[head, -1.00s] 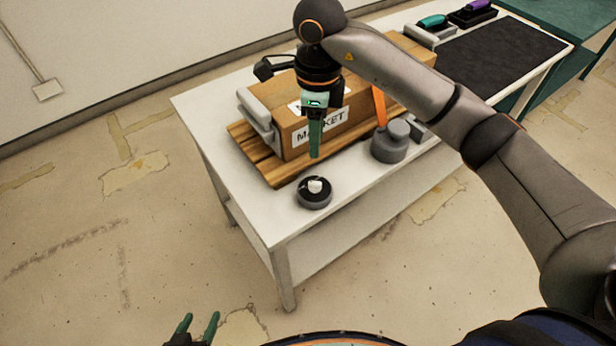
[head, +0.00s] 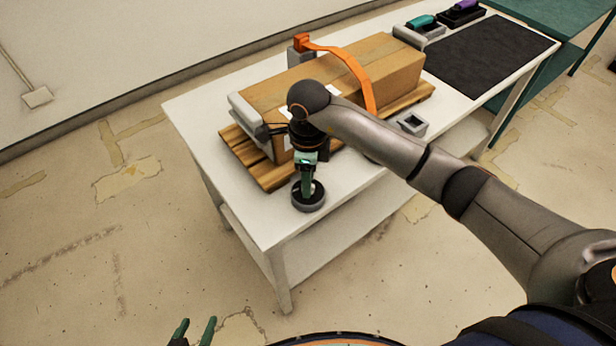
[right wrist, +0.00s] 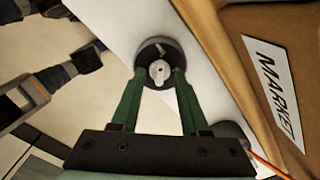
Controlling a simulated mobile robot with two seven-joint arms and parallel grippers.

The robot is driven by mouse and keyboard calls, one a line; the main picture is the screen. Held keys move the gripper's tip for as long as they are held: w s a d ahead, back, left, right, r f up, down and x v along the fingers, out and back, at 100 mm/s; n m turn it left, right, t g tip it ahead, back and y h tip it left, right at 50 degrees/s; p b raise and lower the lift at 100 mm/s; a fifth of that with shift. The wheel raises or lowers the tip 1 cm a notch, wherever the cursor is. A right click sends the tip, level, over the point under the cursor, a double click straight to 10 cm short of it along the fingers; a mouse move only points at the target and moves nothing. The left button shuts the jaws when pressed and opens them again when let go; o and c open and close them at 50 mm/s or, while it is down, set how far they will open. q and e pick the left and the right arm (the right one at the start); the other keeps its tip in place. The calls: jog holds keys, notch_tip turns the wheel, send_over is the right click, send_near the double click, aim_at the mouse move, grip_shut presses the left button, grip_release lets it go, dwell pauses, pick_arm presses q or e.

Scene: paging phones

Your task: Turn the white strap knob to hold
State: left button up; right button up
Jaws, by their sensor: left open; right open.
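The white strap knob (right wrist: 159,72) sits on a round dark base (head: 309,202) near the front left corner of the table. My right gripper (head: 308,187) is over it, pointing down, and hides most of the knob in the head view. In the right wrist view the two green fingers of my right gripper (right wrist: 158,88) are open, one on each side of the knob. I cannot tell whether they touch it. My left gripper (head: 195,328) is open and empty, low over the floor at the bottom edge.
A cardboard box (head: 390,62) lies on a wooden pallet (head: 268,174) behind the knob, with an orange strap (head: 352,66) over it. A dark mat (head: 490,58) and two handled tools lie at the far right.

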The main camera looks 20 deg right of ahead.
grip_shut()
dwell(0.4)
jog(key=shift+m, duration=0.3)
jog(key=m, duration=0.8)
jog(key=shift+m, duration=0.4)
jog(key=m, duration=0.4)
jog(key=shift+m, duration=0.3)
jog(key=shift+m+p, duration=0.4)
jog(key=shift+m, duration=1.5)
